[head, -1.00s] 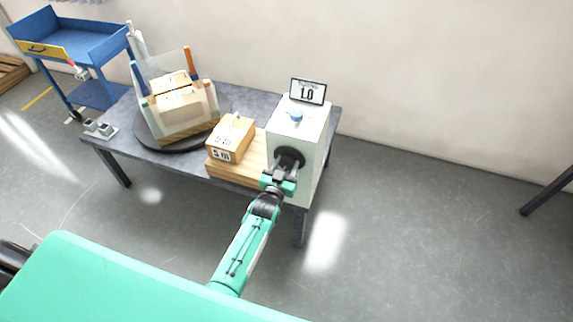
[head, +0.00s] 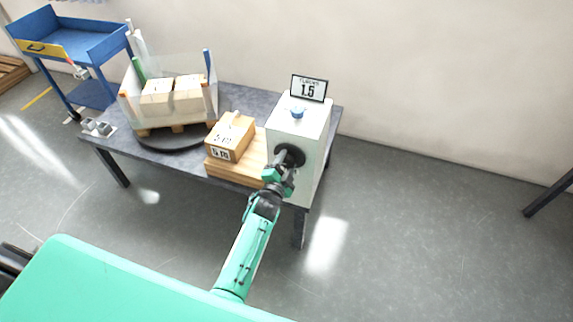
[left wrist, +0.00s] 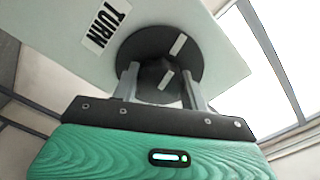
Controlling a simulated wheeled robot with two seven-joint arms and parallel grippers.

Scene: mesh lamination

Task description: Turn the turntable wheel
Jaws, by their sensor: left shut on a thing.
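The black round wheel (head: 290,155) is on the front of a white box (head: 312,135). In the left wrist view the wheel (left wrist: 190,50) shows white marks and a hub, beside a TURN label (left wrist: 106,24) on the box. My left gripper (head: 281,163) is at the wheel. In the left wrist view my left gripper (left wrist: 160,82) has a finger on each side of the hub and is shut on it. The dark round turntable (head: 175,141) carries a pallet load with clear sheet around its boxes (head: 172,96). A sign on the box (head: 308,88) reads 1.5. My right gripper is not in view.
A carton (head: 231,138) on a wooden board (head: 238,171) sits between turntable and white box on the grey table (head: 122,138). Small grey parts (head: 96,127) lie at the table's left end. A blue cart (head: 68,40) stands at the far left.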

